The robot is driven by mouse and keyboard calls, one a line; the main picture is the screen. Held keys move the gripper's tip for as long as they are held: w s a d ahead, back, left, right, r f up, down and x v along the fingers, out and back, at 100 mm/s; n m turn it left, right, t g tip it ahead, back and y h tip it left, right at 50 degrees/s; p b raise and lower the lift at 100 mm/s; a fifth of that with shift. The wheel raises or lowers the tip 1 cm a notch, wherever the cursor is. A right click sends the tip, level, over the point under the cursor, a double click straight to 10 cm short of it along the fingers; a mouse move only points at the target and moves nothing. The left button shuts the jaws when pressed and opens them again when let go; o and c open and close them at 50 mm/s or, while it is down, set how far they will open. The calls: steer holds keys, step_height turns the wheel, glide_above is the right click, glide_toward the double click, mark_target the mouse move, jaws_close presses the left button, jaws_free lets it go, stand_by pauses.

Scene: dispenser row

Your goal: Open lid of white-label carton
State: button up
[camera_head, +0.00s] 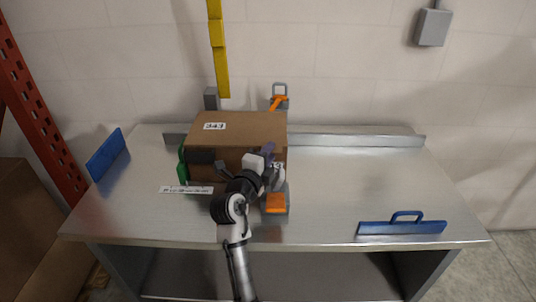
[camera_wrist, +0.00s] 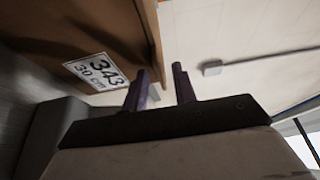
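The brown carton (camera_head: 245,128) stands toward the back left of the metal table, its top looking closed. A white label (camera_head: 214,126) reading 343 is on it; the label also shows in the wrist view (camera_wrist: 97,72), with "30 cm" below the number. My gripper (camera_head: 268,155) is at the carton's front right corner. In the wrist view its two dark purple fingers (camera_wrist: 161,85) are apart with nothing visible between them. The left finger is close to the carton's edge; I cannot tell whether it touches. My arm hides part of the carton's front.
A blue panel (camera_head: 104,153) stands left, a blue handled plate (camera_head: 402,227) right. The table's right half is mostly clear.

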jaws_close()
